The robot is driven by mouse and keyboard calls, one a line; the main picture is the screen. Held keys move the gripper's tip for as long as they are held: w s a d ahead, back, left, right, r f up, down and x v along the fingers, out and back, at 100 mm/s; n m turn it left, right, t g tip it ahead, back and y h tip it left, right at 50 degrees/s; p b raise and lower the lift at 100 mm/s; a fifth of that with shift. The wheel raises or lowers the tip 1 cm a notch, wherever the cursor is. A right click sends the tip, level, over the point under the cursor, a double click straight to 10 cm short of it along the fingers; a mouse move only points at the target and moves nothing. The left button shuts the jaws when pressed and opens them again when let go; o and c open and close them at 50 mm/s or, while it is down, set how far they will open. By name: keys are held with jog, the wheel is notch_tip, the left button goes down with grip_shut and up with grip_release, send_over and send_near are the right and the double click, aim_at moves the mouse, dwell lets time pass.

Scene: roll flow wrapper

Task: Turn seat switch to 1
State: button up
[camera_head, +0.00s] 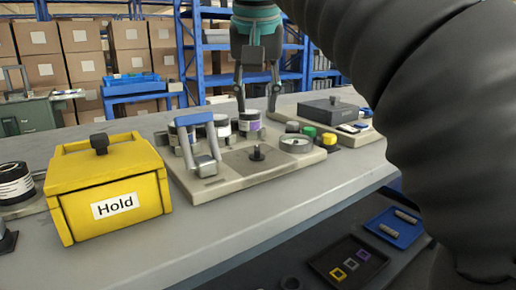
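A beige panel (265,174) lies on the grey bench. A small black knob (256,153) stands near its middle; I cannot read any "seat" or "1" mark, so I cannot tell whether this is the seat switch or how it is set. My gripper (257,103) points down from the top of the picture, behind the knob as seen here. Its two fingers are spread, with nothing seen between them. The fingertips are close to the dark jars at the panel's back; I cannot tell whether they touch.
A blue-grey lever clamp (199,150) stands at the panel's left, jars (249,121) at its back, a round dish (296,143) and coloured buttons (309,131) at its right. A yellow "Hold" box (75,184) is left; a grey box (328,112) is back right. The bench front (240,222) is clear.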

aim_at(257, 149)
jog(key=b+x, duration=0.3)
jog(key=x, duration=0.8)
jog(key=shift+d, duration=0.1)
jog(key=shift+r, duration=0.1)
grip_shut()
